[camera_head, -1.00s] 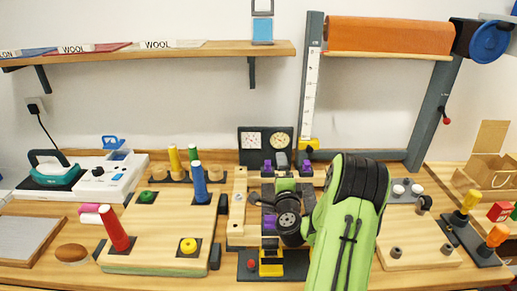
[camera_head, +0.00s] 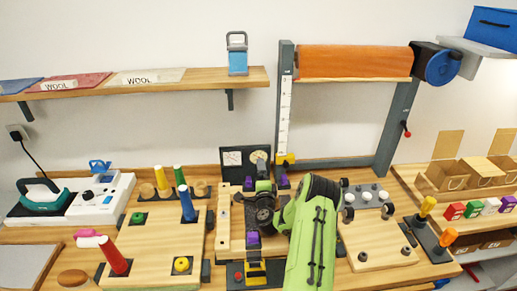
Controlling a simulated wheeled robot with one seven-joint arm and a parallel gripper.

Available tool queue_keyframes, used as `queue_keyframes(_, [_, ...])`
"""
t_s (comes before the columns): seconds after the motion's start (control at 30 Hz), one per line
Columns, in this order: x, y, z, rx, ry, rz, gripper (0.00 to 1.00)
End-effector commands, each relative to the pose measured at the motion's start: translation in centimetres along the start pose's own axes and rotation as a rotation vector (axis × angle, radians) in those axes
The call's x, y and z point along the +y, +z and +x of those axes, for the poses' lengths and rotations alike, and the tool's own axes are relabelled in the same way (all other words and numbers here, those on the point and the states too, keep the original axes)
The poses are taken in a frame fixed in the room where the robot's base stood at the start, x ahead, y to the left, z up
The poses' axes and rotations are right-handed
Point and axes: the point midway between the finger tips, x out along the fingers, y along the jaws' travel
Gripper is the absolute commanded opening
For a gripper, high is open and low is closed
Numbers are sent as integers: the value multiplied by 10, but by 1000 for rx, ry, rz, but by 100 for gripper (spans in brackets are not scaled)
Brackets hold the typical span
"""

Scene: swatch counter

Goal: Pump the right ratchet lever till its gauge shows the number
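Two levers stand in dark bases at the right of the counter, one with a yellow grip (camera_head: 427,206) and one with an orange grip (camera_head: 447,238). I cannot tell which is the right ratchet lever. A dark panel behind my arm carries two round white dials, a left gauge (camera_head: 232,158) and a right gauge (camera_head: 260,157). Their readings are too small to read, and the right one is partly covered. My green arm reaches up the middle of the counter and bends left. My gripper (camera_head: 262,190) is near the purple-blocked fixture, its fingers not clear, apart from the levers.
A board with red (camera_head: 113,257), blue (camera_head: 187,204), green and yellow pegs lies left. A wooden board with dark knobs (camera_head: 378,240) lies between my arm and the levers. Open boxes (camera_head: 446,176) and coloured cubes stand far right. An orange roll (camera_head: 355,61) hangs above.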

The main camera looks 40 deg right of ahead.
Motion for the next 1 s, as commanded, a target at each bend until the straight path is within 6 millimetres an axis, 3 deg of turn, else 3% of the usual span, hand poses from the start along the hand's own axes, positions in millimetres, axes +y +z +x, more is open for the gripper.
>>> queue_keyframes(0.2, [-1, -1, 9, 3, 1, 1, 100])
queue_keyframes(1.0, [2, -1, 8, 1, 2, 1, 100])
